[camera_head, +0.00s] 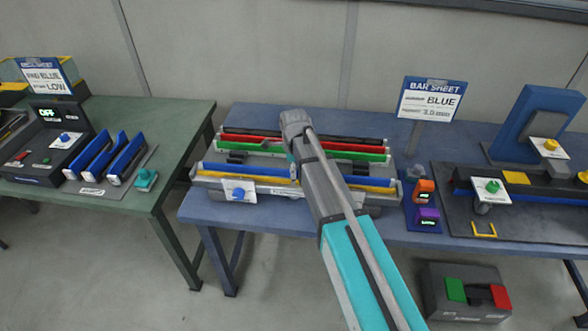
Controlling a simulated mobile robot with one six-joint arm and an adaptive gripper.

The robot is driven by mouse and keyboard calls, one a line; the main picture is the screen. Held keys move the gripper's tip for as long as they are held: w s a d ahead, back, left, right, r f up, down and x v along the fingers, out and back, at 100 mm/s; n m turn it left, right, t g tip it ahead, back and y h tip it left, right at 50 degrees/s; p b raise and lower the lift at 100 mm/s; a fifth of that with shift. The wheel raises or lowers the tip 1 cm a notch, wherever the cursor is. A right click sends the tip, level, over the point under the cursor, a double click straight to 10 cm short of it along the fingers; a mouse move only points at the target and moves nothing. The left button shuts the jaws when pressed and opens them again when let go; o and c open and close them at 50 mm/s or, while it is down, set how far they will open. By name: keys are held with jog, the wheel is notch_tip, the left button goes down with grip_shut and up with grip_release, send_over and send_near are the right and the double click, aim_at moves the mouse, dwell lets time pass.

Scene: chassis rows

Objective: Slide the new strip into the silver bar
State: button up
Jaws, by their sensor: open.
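On the middle blue table, a rack holds long bars lying left to right. A silver-grey bar (213,180) runs along its front, with a yellow strip (268,189) and a blue strip (235,170) along it. Behind are a green strip (232,147) and a red strip (250,139). I cannot tell which strip is the new one, or whether the blue strip sits inside the silver bar. My arm reaches over the rack from the lower right. My gripper (293,172) points down, open, near the blue strip; its fingertips are small and partly hidden by my arm.
A sign (431,99) reads BAR SHEET, BLUE, 3.0 mm. Orange (424,190) and purple (427,217) display blocks stand right of the rack. A green table (180,130) stands left.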

jog(key=shift+r+p, duration=3)
jog(key=shift+r, duration=0.25)
jog(key=s+d+r+p, duration=0.1)
jog(key=s+d, duration=0.3)
jog(key=shift+s+r+p, duration=0.35)
jog(key=shift+d, duration=0.2)
jog(key=s+d+n, duration=0.6)
jog(key=d+n, duration=0.3)
jog(key=d, duration=0.1)
jog(key=s+d+n, duration=0.6)
jog(key=d+n, duration=0.3)
jog(key=d, duration=0.1)
jog(key=shift+s, duration=0.25)
